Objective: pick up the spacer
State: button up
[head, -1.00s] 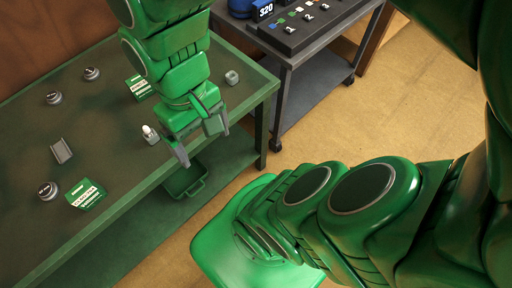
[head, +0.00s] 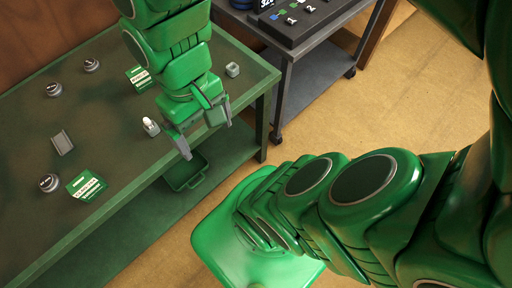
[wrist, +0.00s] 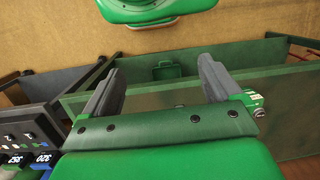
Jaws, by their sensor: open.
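A small light-grey block with a round marking, which looks like the spacer (head: 232,70), stands near the far right corner of the green workbench (head: 115,140); I cannot be sure of its identity. My gripper (head: 206,136) is open, its two grey fingers spread, over the bench's front edge, nearer the head camera than the block and apart from it. In the wrist view my gripper (wrist: 162,64) has nothing between its fingers.
A small white-capped bottle (head: 150,126) stands just left of my gripper. Several round tins, two green boxes (head: 86,185) and a grey channel piece (head: 62,143) lie on the bench. A dark cart (head: 310,70) is at the right; a green bin (head: 185,172) is below.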

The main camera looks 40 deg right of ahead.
aim_at(48, 178)
jog(key=shift+d+m+h, duration=0.3)
jog(key=shift+d, duration=0.55)
jog(key=w+a+f+m+g+y, duration=0.2)
jog(key=w+a+f+m+y, duration=0.15)
jog(key=w+a, duration=0.85)
jog(key=w+a+f+m+g+y, duration=0.2)
jog(key=w+a+f+y, duration=0.2)
jog(key=w+a, duration=0.8)
jog(key=w+a+f+m+y, duration=0.1)
jog(key=w+a+f+m, duration=0.1)
jog(key=w+a+f, duration=0.1)
jog(key=w+a+f+m+y, duration=0.2)
jog(key=w+a+f+m, duration=0.1)
jog(key=w+f, duration=0.3)
jog(key=w+a+f+m+y, duration=0.2)
jog(key=w+a+f+m, duration=0.1)
jog(key=f, duration=0.5)
jog(key=shift+w+a+t, duration=0.15)
jog(key=shift+w+a, duration=0.15)
jog(key=shift+w, duration=0.35)
jog(key=shift+w+a+t, duration=0.15)
jog(key=shift+w+a, duration=0.15)
jog(key=shift+w, duration=0.3)
jog(key=shift+r+x, duration=0.2)
jog(key=shift+x, duration=3.65)
jog(key=shift+s, duration=0.15)
jog(key=c, duration=1.3)
